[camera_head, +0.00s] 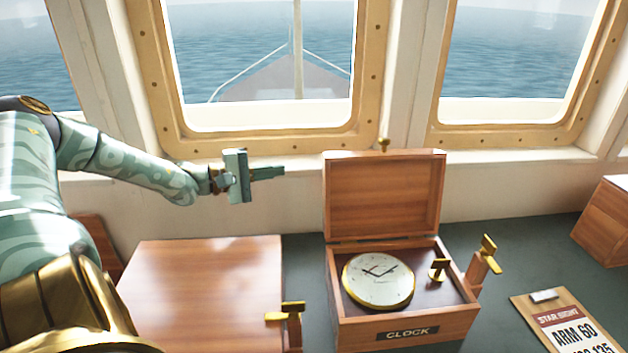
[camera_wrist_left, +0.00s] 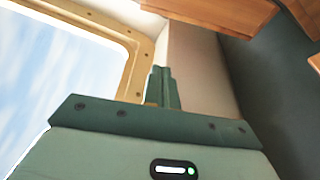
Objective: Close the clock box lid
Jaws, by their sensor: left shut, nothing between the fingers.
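The clock box (camera_head: 405,325) is a wooden box with a "CLOCK" label, standing on the dark counter right of centre in the head view. Its lid (camera_head: 384,197) stands open, roughly upright at the back. A round white clock (camera_head: 378,281) lies inside, beside a small brass piece (camera_head: 438,269). My left gripper (camera_head: 283,172) is shut and empty, in the air left of the lid and apart from it. In the left wrist view its closed fingers (camera_wrist_left: 162,88) show, with a wooden part (camera_wrist_left: 225,15) at the top that is probably the lid. My right gripper is not in view.
A closed wooden box (camera_head: 205,290) with a brass latch (camera_head: 287,312) stands left of the clock box. A brass-topped latch (camera_head: 486,258) stands at the clock box's right side. A clipboard (camera_head: 565,325) lies at lower right, and another wooden box (camera_head: 605,222) stands at far right. Windows line the back.

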